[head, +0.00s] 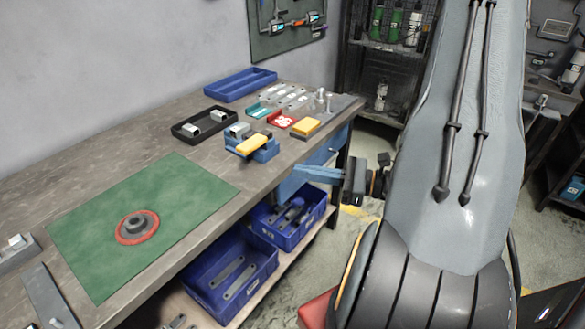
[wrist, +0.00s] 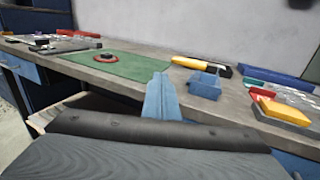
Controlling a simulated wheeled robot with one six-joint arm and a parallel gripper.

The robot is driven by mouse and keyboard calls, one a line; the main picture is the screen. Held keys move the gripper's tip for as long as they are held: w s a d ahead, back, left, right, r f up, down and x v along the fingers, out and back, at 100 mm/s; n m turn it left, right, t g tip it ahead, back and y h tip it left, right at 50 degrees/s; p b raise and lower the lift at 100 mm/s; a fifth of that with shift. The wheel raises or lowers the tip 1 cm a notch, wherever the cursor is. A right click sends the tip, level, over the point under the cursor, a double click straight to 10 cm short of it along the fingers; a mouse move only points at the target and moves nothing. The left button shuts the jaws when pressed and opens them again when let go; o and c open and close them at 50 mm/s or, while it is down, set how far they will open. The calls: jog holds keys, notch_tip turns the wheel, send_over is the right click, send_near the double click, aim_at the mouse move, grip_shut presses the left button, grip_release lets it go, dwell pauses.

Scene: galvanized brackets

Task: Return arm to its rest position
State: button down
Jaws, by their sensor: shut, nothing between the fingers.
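My gripper (head: 300,173) shows in the head view with its blue fingers pointing left, just off the front edge of the workbench. In the wrist view the blue fingers (wrist: 160,97) are together, with nothing between them. My grey arm stands large at the right of the head view and hides part of the room behind it. The workbench (head: 165,255) lies to the left of my gripper, and the fingers touch nothing that I can see.
A green mat (head: 90,225) bears a dark round part on a red ring (head: 137,228). Blue bins (head: 232,295) with metal brackets sit on the shelf below. A blue holder with a yellow block (head: 255,145), a black tray (head: 202,124) and a blue tray (head: 240,84) stand on the bench.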

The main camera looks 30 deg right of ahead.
jog(key=shift+s+d, duration=0.1)
jog(key=shift+s, duration=0.2)
jog(key=s+a+f+n+g+h, duration=0.2)
jog(key=s+a+n+g+h, duration=0.3)
jog(key=s+a+n+g, duration=0.95)
jog(key=w+d+r+n+t+h, duration=0.2)
jog(key=w+n+h, duration=0.6)
jog(key=n, duration=0.4)
jog(key=shift+w+r+t, duration=0.35)
jog(key=shift+w+r, duration=0.25)
jog(key=c, duration=2.5)
grip_release()
